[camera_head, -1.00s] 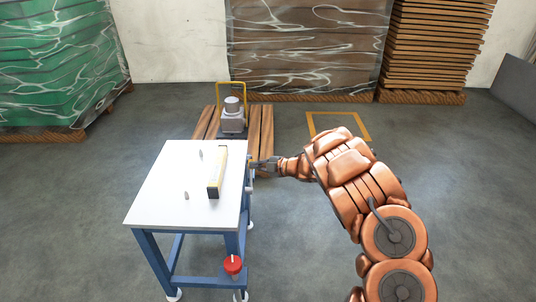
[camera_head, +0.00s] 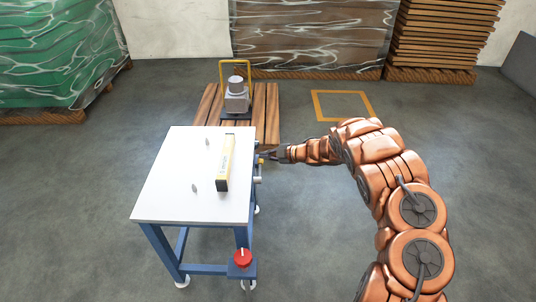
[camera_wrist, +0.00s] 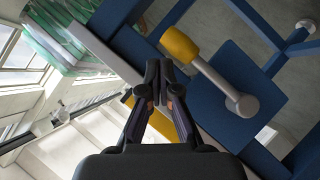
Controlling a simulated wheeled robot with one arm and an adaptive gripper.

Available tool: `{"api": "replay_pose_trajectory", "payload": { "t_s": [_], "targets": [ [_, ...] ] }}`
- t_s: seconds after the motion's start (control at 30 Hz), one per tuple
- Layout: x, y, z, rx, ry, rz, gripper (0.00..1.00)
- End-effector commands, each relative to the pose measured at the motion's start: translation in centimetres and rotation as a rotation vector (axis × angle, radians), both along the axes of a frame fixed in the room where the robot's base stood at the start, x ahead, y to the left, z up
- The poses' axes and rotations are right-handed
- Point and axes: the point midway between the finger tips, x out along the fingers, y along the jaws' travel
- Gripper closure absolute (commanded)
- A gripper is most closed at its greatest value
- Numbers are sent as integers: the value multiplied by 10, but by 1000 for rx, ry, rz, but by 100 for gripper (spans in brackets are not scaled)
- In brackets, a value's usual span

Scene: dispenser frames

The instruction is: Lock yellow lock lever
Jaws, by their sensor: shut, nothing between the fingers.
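The yellow lock lever (camera_wrist: 180,45) has a yellow grip and a light metal arm running to a round pivot on the table's blue frame. In the head view the lever (camera_head: 260,162) shows small at the right edge of the white-topped table (camera_head: 165,205). My gripper (camera_head: 268,155) is beside that edge, close to the lever. In the wrist view the fingers (camera_wrist: 159,78) are shut and empty, with the yellow grip just right of and above the fingertips. I cannot tell whether they touch it.
A yellow and black bar (camera_head: 223,165) and small pegs stand on the tabletop. A red button (camera_head: 242,258) is on the table's lower front corner. Behind is a wooden pallet (camera_head: 268,105) with a grey device (camera_head: 237,98). The floor right of my arm is clear.

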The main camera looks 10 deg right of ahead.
Motion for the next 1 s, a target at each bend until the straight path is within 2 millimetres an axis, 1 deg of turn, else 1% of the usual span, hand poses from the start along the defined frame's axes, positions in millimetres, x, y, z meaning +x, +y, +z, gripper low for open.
{"api": "replay_pose_trajectory", "payload": {
  "t_s": [0.1, 0.43, 0.87, 1.0],
  "targets": [
    [0, 1, -6, 0, 0, 2, 100],
    [-1, 3, -10, -1, 0, 5, 100],
    [-1, 3, -10, 0, 0, 6, 100],
    [-2, 3, -3, -1, -1, 7, 100]
  ]
}}
